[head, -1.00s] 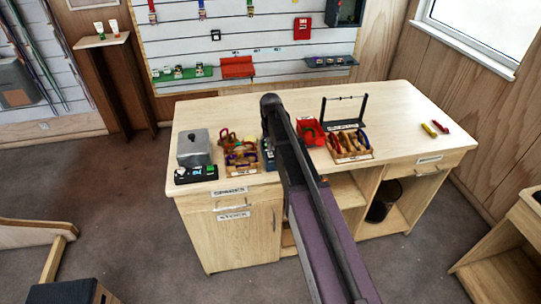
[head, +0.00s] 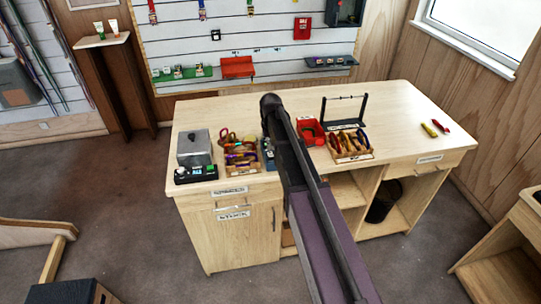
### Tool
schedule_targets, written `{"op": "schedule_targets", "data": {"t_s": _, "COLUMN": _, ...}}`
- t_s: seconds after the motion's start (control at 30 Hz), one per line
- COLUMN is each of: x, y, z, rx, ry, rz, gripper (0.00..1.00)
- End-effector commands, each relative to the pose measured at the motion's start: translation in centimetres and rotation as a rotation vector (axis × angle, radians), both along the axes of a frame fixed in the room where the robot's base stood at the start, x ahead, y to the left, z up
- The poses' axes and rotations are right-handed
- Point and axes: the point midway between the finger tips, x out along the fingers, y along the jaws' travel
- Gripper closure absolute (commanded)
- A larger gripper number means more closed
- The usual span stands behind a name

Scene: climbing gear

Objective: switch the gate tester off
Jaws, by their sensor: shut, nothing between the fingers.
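A grey box-shaped unit (head: 194,148) stands at the left end of the bench, with a black control panel (head: 196,174) at its front carrying small light and green parts. A second small dark unit (head: 268,156) with light and green details sits left of my arm, partly covered by it. I cannot tell for certain which is the gate tester, and no switch position is readable. My arm (head: 318,225) reaches over the middle of the bench. My gripper does not show; the arm hides whatever is beyond its far end.
Trays of coloured gear stand left (head: 242,166) and right (head: 350,155) of my arm. A red bin (head: 310,132) and black stand (head: 344,112) are behind the right tray. Yellow and red pieces (head: 434,128) lie at the right. The bench front edge (head: 240,190) is clear.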

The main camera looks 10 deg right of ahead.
Motion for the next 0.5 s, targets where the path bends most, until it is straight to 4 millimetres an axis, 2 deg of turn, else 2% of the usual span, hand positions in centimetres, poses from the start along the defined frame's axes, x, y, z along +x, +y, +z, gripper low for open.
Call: {"op": "schedule_targets", "data": {"t_s": 0.5, "x": 0.00, "y": -0.02, "z": -0.62, "rx": 0.000, "ry": 0.000, "rz": 0.000, "gripper": 1.00}}
